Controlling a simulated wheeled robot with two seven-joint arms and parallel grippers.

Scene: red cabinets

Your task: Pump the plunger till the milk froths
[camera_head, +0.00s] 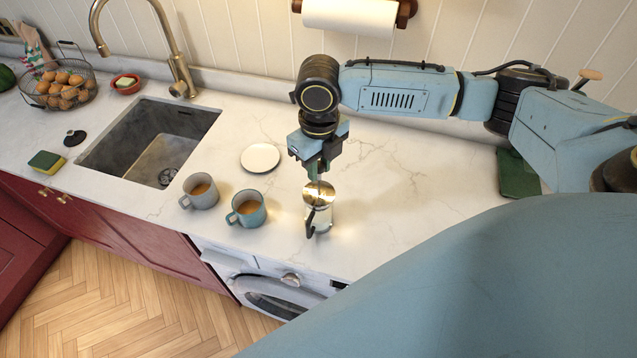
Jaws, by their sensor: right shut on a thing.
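A milk frother (321,211), a clear jug with a shiny lid and a dark handle, stands upright on the white counter. My right gripper (314,178) is directly above it, pointing down, shut on the frother's plunger. The fingers hide most of the plunger's knob. The level and state of the milk inside are too small to tell. My left gripper is not in view.
A grey mug (201,194) and a blue mug (247,211), both with a brown drink, stand left of the frother. A white saucer (260,157) lies behind them. The sink (150,140) is further left, with a sponge (46,161) near it. The counter right of the frother is clear up to a green board (517,175).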

